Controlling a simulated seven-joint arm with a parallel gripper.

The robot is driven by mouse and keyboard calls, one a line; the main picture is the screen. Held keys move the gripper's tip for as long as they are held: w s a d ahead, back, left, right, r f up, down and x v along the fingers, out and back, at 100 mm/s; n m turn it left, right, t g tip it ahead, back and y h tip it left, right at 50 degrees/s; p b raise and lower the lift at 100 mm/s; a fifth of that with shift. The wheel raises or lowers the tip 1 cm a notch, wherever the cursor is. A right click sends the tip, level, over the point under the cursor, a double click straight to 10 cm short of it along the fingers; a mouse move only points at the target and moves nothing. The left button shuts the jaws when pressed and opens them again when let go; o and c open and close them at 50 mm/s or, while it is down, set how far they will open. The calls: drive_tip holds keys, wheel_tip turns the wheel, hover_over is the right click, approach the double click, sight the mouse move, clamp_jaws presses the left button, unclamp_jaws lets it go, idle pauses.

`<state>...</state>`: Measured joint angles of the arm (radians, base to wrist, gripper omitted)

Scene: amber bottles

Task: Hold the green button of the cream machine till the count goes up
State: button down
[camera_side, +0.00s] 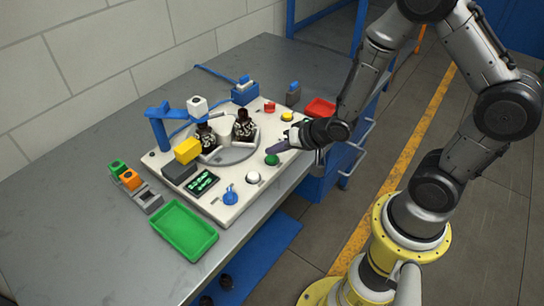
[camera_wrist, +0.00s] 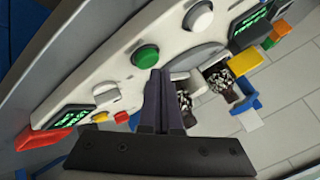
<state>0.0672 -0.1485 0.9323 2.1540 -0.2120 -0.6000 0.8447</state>
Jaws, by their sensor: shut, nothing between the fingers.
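The cream machine (camera_side: 222,205) lies on the grey table, with a green button (camera_side: 271,159) on its near right part. Two amber bottles (camera_side: 205,136) (camera_side: 243,126) stand in the machine's round recess.
A white button (camera_side: 253,177) and a blue knob (camera_side: 229,196) sit near the green button. A yellow block (camera_side: 187,151) and a blue post (camera_side: 158,130) rise farther left. A green tray (camera_side: 184,231) and a red tray (camera_side: 319,108) flank the machine.

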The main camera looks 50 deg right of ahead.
sight(275, 160)
drive_tip(key=shift+f, duration=0.65)
idle(2.1)
idle(1.2)
drive_tip(key=shift+r, duration=0.9)
drive_tip(key=shift+r, duration=2.5)
